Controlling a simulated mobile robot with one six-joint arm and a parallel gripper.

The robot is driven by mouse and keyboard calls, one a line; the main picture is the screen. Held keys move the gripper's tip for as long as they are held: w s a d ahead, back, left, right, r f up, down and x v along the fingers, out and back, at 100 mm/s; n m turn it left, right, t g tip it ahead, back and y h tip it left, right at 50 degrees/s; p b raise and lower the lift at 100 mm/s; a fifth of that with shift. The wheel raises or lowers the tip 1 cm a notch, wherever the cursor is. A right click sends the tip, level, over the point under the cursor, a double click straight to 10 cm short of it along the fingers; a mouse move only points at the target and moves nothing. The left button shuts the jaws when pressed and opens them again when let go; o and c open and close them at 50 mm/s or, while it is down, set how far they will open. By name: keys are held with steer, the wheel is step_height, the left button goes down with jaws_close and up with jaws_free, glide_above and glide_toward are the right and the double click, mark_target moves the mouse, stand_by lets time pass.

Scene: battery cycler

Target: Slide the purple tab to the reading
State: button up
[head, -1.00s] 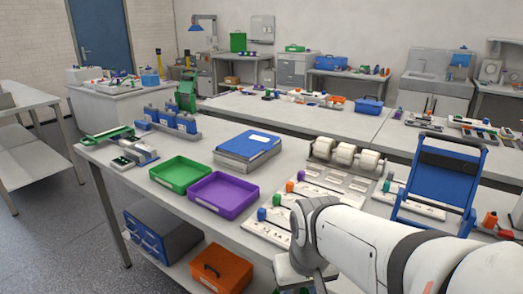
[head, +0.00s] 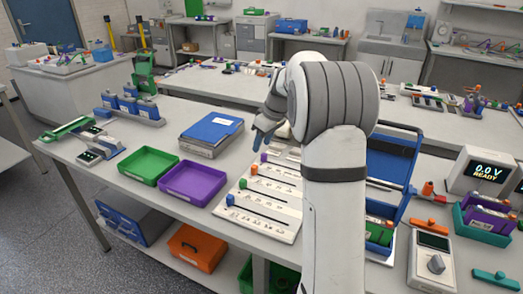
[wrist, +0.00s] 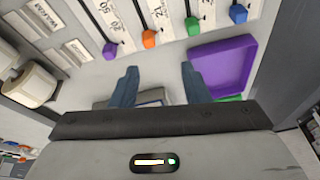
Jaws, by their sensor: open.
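The purple tab (head: 264,157) stands at the left end of the farthest slot on a white slider board (head: 262,228). Orange (head: 254,169), green (head: 242,183) and blue (head: 230,199) tabs stand in the nearer rows. In the wrist view the purple tab (wrist: 109,50) is left of and beyond my fingertips. My gripper (wrist: 160,69) is open, empty and apart from the tabs. In the head view its blue fingers (head: 258,138) hang beyond the board, partly hidden by my arm. The scale marks are too small to read in the head view. A display (head: 488,170) shows "0.0 V READY".
Purple (head: 193,183) and green (head: 148,165) trays sit left of the board. A blue binder stack (head: 211,132) lies behind them. A blue upright frame (head: 393,160) and a handheld meter (head: 433,255) stand right of my arm. White rolls (wrist: 30,85) show in the wrist view.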

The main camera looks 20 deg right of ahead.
mark_target(265, 154)
steer(key=w+d+f+n, duration=0.2)
steer(key=w+d+f, duration=0.3)
steer(key=w+d, duration=0.25)
steer(key=shift+t+y, duration=0.3)
steer(key=shift+y, duration=0.1)
steer(key=x, duration=0.4)
steer(key=p+x, duration=0.1)
steer(key=x, duration=0.3)
steer(key=shift+w+a+f, duration=0.1)
steer(key=shift+w+a, duration=0.2)
jaws_close()
